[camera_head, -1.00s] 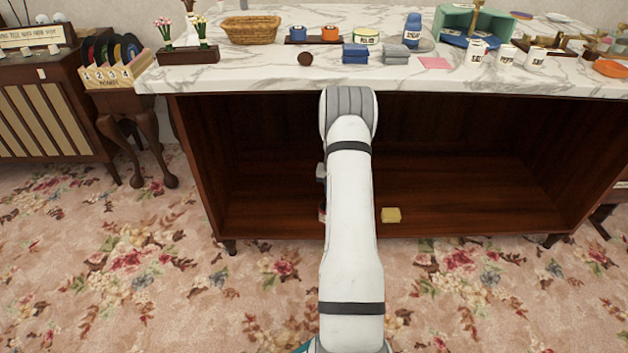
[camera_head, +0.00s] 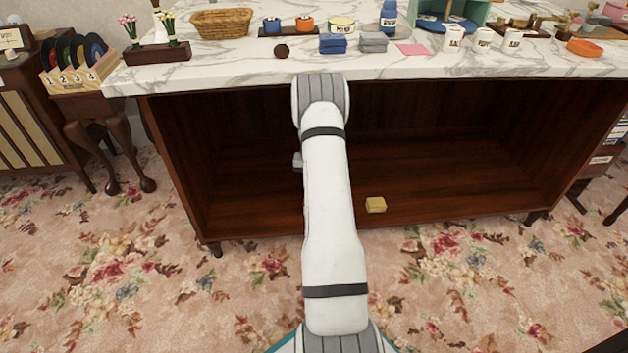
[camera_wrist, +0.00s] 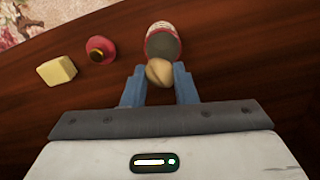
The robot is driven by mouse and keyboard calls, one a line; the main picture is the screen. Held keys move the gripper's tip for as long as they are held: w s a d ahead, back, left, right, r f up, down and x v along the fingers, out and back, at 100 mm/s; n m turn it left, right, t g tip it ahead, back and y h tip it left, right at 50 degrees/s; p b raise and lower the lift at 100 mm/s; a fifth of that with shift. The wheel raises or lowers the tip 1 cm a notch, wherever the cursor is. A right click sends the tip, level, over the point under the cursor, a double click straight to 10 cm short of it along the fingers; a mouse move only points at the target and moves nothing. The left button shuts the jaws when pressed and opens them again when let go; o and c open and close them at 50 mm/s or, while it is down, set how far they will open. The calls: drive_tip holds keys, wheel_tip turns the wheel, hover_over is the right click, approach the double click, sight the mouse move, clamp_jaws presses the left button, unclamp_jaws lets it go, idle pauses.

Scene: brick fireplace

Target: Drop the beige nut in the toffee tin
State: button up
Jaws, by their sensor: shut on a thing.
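In the wrist view my gripper (camera_wrist: 159,73) is shut on the beige nut (camera_wrist: 158,73), which sits between the blue fingertips. Just beyond the nut is a round tin (camera_wrist: 163,43) with a red and white side and a grey round end. Its label cannot be read, so I cannot tell for sure that it is the toffee tin. The nut overlaps the tin's near edge in the picture; I cannot tell whether they touch. In the head view my arm hides the gripper, the nut and this tin.
On the cabinet's lower shelf (camera_head: 450,185) are a yellow block (camera_head: 375,205) and, in the wrist view, a red round thing (camera_wrist: 100,49) left of the tin. The marble counter (camera_head: 220,70) overhangs the shelf and holds several items. Open shelf lies to the right.

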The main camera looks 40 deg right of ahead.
drive_tip(key=shift+w+d+f+b, duration=0.15)
drive_tip(key=shift+f+b, duration=0.8)
drive_tip(key=shift+f, duration=0.55)
drive_tip(key=shift+w+a+f+b, duration=0.15)
drive_tip(key=shift+f+b, duration=0.75)
drive_tip(key=shift+f, duration=0.55)
drive_tip(key=shift+d, duration=0.1)
drive_tip(key=o, duration=1)
drive_tip(key=shift+w, duration=0.1)
drive_tip(key=shift+r+p, duration=1.75)
drive_tip(key=shift+r, duration=0.75)
